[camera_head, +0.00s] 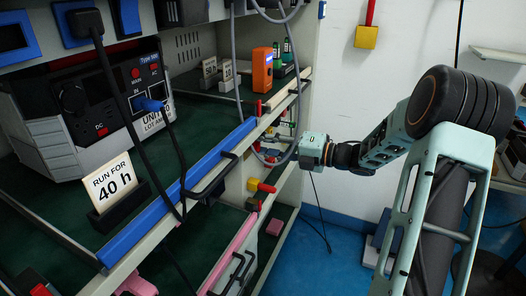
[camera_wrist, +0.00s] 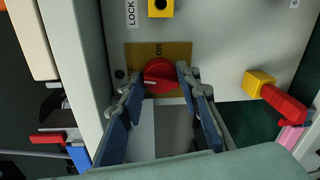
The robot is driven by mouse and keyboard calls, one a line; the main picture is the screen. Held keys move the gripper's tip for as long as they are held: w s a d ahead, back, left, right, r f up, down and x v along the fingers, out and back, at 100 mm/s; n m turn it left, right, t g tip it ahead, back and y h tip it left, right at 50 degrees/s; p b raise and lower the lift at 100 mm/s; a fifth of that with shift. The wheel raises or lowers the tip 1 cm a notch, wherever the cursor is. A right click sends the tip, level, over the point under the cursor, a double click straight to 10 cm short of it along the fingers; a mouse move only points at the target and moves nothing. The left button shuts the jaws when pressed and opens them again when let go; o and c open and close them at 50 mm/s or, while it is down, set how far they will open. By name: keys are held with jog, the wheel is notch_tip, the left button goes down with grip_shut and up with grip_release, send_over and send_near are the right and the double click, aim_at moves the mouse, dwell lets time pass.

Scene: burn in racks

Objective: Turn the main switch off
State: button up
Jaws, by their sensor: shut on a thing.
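The main switch is a round red knob (camera_wrist: 160,76) on a yellow plate (camera_wrist: 184,50) in the wrist view. The plate reads ON above the knob; lettering at its left side is partly hidden. A small pale mark shows on the knob's lower left. My gripper (camera_wrist: 158,80) has one blue-grey finger on each side of the knob and is shut on it. In the head view my gripper (camera_head: 305,152) reaches from the right to the end of the rack, and the knob cannot be made out there.
A red lever on a yellow block (camera_wrist: 258,82) sticks out right of the switch; it also shows in the head view (camera_head: 261,186). A yellow box (camera_wrist: 160,7) sits above the plate. A grey cable (camera_head: 297,95) hangs beside my gripper. Blue floor (camera_head: 300,262) lies open below.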

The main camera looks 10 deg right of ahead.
jog(key=shift+r+n, duration=0.2)
jog(key=shift+n, duration=0.7)
jog(key=o, duration=1.2)
jog(key=shift+c, duration=0.2)
jog(key=shift+f, duration=0.1)
jog(key=v, duration=1.2)
